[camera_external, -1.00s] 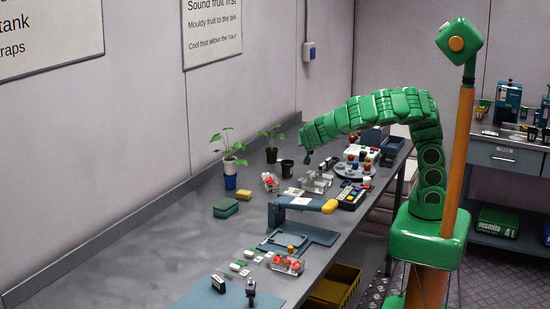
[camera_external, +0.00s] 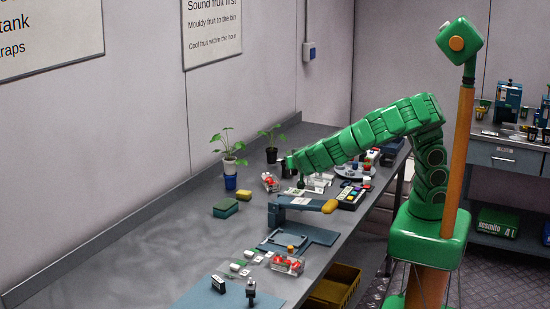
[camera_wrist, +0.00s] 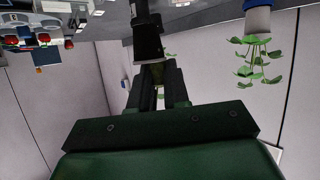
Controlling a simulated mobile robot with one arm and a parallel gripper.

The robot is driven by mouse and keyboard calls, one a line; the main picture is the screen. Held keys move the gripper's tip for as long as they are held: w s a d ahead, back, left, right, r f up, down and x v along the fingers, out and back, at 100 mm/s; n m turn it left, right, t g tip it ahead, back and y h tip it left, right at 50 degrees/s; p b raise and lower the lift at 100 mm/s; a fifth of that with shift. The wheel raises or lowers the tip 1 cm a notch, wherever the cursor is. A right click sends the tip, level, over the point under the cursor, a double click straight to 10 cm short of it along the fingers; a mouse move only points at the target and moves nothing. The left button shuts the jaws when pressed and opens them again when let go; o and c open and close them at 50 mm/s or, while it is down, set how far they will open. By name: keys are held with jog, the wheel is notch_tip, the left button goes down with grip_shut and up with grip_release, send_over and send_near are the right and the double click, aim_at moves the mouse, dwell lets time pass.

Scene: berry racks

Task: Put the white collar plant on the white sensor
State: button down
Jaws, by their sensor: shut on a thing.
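A leafy plant (camera_external: 229,150) stands toward the back left of the bench, with a white collar (camera_external: 229,167) above a blue base (camera_external: 230,183). It also shows upside down at the upper right of the wrist view, with its white collar (camera_wrist: 258,14) and hanging leaves (camera_wrist: 256,60). My gripper (camera_external: 300,184) is low over the bench, right of this plant and apart from it. In the wrist view my gripper (camera_wrist: 156,72) is shut on a dark thing (camera_wrist: 148,42) with a pale edge; I cannot tell what it is. I cannot tell which pale piece is the white sensor.
The bench's left front is clear.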

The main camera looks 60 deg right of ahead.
jog(key=shift+f, duration=3.4)
jog(key=shift+f, duration=0.15)
jog(key=c, duration=1.1)
grip_release()
jog(key=shift+s+a+r, duration=0.2)
jog(key=shift+a+r, duration=0.05)
notch_tip(320, 180, up, 9)
jog(key=s+a, duration=0.2)
jog(key=shift+s+a, duration=0.4)
